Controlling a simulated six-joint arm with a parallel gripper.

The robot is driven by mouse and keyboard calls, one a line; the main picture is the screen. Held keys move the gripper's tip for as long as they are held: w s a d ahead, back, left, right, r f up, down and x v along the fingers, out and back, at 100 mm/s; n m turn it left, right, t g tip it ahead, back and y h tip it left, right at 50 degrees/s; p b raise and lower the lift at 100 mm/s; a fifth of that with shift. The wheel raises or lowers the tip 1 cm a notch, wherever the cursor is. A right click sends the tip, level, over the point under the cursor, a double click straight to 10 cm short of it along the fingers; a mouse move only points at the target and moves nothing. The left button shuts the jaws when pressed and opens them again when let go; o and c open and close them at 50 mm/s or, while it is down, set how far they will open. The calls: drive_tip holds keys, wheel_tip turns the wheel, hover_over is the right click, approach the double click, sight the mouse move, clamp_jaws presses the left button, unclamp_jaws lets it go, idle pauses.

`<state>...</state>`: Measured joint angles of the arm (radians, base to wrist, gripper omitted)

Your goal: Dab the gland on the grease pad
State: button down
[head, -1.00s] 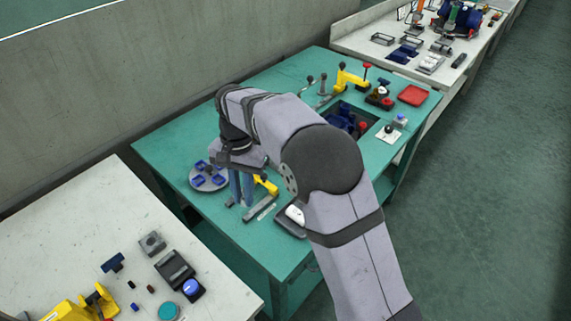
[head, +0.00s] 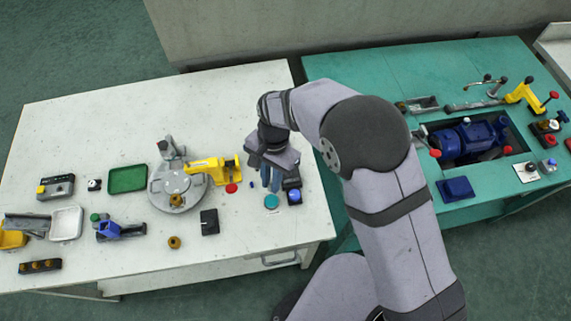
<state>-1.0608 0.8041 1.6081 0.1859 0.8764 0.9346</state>
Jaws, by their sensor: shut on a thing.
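My gripper (head: 270,186) points down over the right part of the white table, its blue-grey fingers close together. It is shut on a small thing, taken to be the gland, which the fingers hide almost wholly. A round teal pad (head: 271,202), which looks like the grease pad, lies just below the fingertips in the picture. I cannot tell the height of the fingertips above the table or whether anything touches the pad.
A dark box with a blue dome (head: 294,196) stands close right of the pad. A yellow fixture (head: 208,167) on a round grey base and a red disc (head: 231,188) are to the left. A black plate (head: 209,222) lies front left. The front right white tabletop is clear.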

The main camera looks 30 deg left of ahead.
drive_tip(key=shift+s, duration=0.15)
drive_tip(key=shift+f, duration=0.25)
drive_tip(key=b, duration=0.5)
hover_over(271, 202)
drive_tip(key=w, duration=0.1)
drive_tip(key=shift+a+f, duration=0.2)
drive_tip(key=shift+f, duration=2.6)
drive_tip(key=shift+d+f, duration=0.1)
drive_tip(key=shift+f, duration=0.5)
drive_tip(key=shift+r+p, duration=2.7)
drive_tip(key=shift+r, duration=0.9)
drive_tip(key=shift+w, duration=0.1)
